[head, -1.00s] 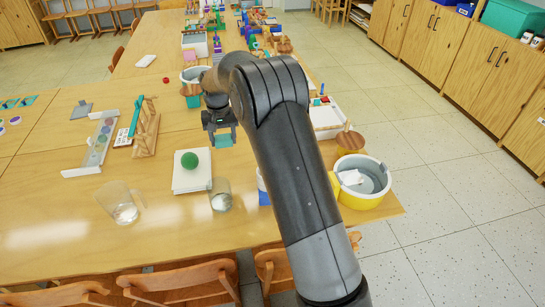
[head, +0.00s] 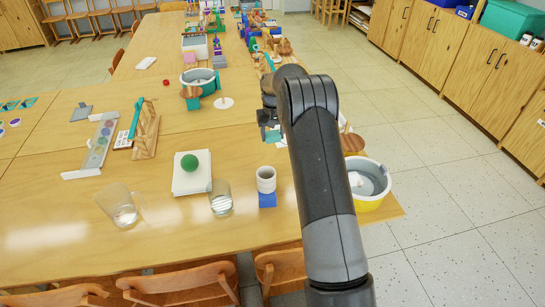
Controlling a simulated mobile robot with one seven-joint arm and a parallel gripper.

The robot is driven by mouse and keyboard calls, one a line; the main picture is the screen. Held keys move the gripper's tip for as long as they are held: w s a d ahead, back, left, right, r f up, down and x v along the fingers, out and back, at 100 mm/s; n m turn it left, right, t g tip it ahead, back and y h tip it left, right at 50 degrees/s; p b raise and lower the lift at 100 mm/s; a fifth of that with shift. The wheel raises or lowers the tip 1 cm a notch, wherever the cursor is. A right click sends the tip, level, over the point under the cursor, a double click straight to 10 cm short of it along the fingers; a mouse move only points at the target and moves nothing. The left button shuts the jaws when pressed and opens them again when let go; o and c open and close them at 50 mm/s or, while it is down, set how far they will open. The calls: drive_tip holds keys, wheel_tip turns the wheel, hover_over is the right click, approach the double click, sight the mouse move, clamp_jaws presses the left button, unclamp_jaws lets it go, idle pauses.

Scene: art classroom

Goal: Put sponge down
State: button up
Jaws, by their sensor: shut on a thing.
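My gripper (head: 268,121) hangs over the right part of the long wooden table (head: 180,245), with its fingers pointing down. It is shut on a small teal sponge (head: 274,137), which shows just below the fingers and is partly hidden by my arm. I cannot tell whether the sponge touches the table.
A white cup (head: 266,181) stands at a blue square (head: 267,201) in front of the gripper. A white disc (head: 224,103) lies behind-left.

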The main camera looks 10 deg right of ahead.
sight(273, 159)
wheel_tip(273, 159, down, 9)
drive_tip(key=shift+f, duration=0.2)
idle(0.3)
drive_tip(key=shift+f, duration=0.15)
drive_tip(key=o, duration=0.9)
drive_tip(key=shift+o, duration=0.2)
